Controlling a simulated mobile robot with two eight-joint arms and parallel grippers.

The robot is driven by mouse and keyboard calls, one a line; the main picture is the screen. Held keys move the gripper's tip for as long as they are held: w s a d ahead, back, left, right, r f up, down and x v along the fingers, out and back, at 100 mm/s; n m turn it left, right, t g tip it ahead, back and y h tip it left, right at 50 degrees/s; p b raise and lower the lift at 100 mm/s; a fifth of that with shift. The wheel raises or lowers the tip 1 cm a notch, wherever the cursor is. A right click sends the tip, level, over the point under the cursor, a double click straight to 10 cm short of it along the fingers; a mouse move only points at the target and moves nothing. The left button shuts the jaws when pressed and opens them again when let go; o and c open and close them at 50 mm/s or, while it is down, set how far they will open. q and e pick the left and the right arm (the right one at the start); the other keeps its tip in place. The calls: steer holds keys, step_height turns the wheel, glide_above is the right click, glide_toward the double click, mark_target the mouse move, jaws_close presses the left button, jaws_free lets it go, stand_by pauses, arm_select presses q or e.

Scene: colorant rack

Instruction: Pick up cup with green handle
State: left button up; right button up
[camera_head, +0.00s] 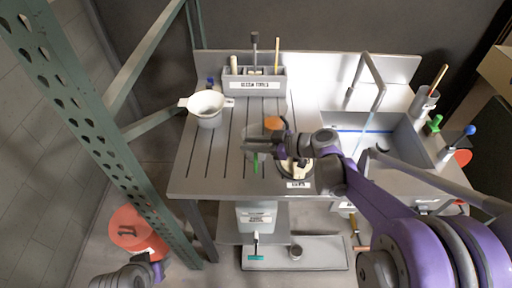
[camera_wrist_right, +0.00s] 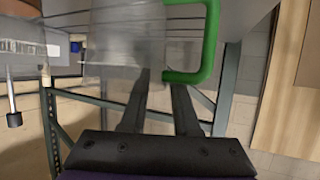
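The cup with the green handle (camera_wrist_right: 120,42) is grey and see-through in the right wrist view, with its green handle (camera_wrist_right: 212,45) on the right side. In the head view, the green handle (camera_head: 256,163) shows just below my right gripper (camera_head: 250,149), and the cup's body is hard to make out. In the wrist view, my right gripper (camera_wrist_right: 160,82) has its two fingers apart at the cup's lower edge, one by the body and one by the handle's lower bar. Contact cannot be told. My left gripper (camera_head: 132,276) is partly visible at the bottom left.
A grey tool holder (camera_head: 252,86) is at the back. The sink (camera_head: 395,142) is at right. A green metal post (camera_head: 85,115) rises at left, with a red bucket (camera_head: 132,229) near its foot.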

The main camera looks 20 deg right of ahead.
jaws_close()
stand_by(1.1)
